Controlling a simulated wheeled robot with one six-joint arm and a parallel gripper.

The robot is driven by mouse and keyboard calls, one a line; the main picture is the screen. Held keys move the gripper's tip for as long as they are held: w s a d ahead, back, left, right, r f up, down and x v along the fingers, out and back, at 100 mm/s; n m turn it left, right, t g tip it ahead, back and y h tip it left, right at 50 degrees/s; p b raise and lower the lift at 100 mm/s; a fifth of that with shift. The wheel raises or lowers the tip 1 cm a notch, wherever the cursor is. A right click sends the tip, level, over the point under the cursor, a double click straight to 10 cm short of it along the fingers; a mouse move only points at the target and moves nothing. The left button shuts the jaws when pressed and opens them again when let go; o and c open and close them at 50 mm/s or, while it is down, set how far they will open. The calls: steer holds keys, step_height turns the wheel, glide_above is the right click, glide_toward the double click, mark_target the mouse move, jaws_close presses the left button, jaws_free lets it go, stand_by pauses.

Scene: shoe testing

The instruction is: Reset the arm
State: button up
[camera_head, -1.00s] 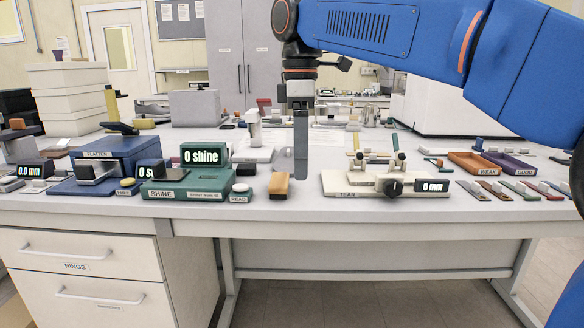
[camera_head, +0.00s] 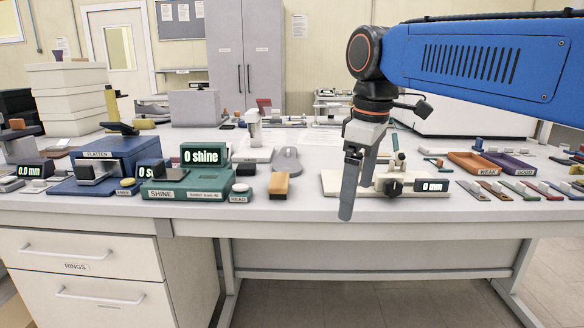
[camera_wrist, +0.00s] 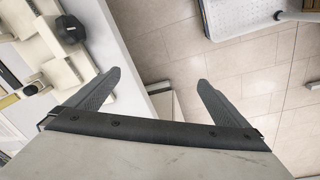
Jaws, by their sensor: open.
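My gripper (camera_head: 351,190) hangs below my blue arm in the head view, fingers pointing down, in front of the tear tester (camera_head: 345,182) near the table's front edge. In the wrist view both fingers of my gripper (camera_wrist: 158,85) are spread wide with nothing between them. Below them the wrist view shows the table edge and the tiled floor. The gripper hides part of the tear tester in the head view. The tester's black knob (camera_wrist: 68,28) shows at the upper left of the wrist view.
The bench (camera_head: 290,205) holds a green shine meter (camera_head: 188,187), a blue flatten press (camera_head: 115,160), a tan block (camera_head: 279,185), a grey sole-shaped piece (camera_head: 287,160) and orange (camera_head: 473,163) and purple (camera_head: 510,162) trays. Several strips lie at the right. Space in front of the bench is clear.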

steer(key=s+d+f+m+t, duration=0.1)
steer(key=s+d+f+m, duration=0.5)
steer(key=f, duration=0.5)
steer(key=s+d+f+m+t, duration=0.2)
steer(key=s+d+f+m, duration=0.4)
steer(key=s+d+f, duration=0.3)
step_height(320, 180, down, 4)
steer(key=shift+s+d+r+t+h, duration=0.3)
steer(key=shift+s+d, duration=0.1)
steer(key=shift+s, duration=0.4)
